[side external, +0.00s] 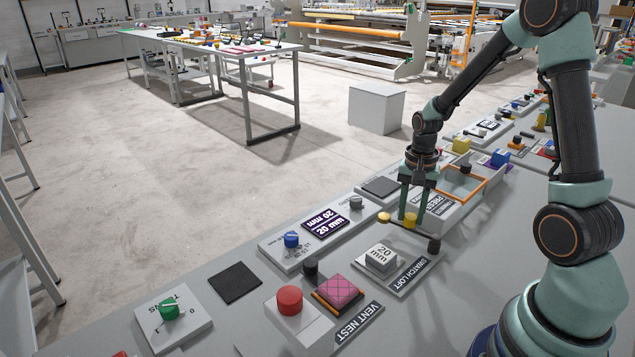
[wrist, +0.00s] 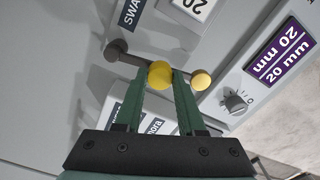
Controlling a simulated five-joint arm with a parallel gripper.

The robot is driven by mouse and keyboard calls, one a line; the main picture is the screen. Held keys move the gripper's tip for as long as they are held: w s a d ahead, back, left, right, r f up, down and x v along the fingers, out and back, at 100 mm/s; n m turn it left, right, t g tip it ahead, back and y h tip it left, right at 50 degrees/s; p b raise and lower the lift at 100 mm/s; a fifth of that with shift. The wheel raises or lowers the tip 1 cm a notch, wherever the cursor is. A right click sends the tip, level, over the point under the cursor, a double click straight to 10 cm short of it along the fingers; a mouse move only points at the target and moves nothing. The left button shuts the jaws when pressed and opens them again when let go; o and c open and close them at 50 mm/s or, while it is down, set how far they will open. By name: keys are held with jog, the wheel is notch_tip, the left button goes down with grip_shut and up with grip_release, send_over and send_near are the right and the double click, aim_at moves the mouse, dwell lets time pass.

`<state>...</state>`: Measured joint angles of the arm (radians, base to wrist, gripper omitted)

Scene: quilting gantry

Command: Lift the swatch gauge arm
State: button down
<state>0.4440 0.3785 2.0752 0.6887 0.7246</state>
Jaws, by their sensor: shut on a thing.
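The swatch gauge arm (side external: 394,222) is a thin dark bar with a dark pivot post (side external: 434,244) at one end, a yellow knob on it and a yellow disc (side external: 384,217) at the other end. It also shows in the wrist view, with its pivot (wrist: 115,48), yellow knob (wrist: 160,72) and yellow disc (wrist: 201,80). My gripper (side external: 411,221) points down and is shut on the yellow knob. The wrist view shows my gripper's (wrist: 158,80) green fingers on both sides of the knob. I cannot tell whether the bar is raised.
A grey "20 mm" block (side external: 381,258) sits on the swatch loft plate (side external: 408,276), beside the bar. A 20 mm display panel (side external: 326,223), a pink pad (side external: 338,291) and a red button (side external: 290,300) stand to the left. An orange-edged bin (side external: 484,192) stands behind my gripper.

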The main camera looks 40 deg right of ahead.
aim_at(411, 216)
jog(key=shift+d, duration=0.15)
jog(key=c, duration=0.5)
grip_release()
notch_tip(411, 216, up, 12)
dwell(0.3)
jog(key=shift+r, duration=0.15)
jog(key=s+a+r+n+t, duration=0.2)
jog(key=a+r+n, duration=0.1)
jog(key=a+n, duration=0.3)
jog(key=s+a+r+n+t, duration=0.2)
jog(key=a+r+n+t, duration=0.1)
jog(key=a+n, duration=0.4)
jog(key=a, duration=0.3)
jog(key=shift+s+r+t, duration=0.2)
jog(key=shift+s+t, duration=0.1)
jog(key=shift+s, duration=0.05)
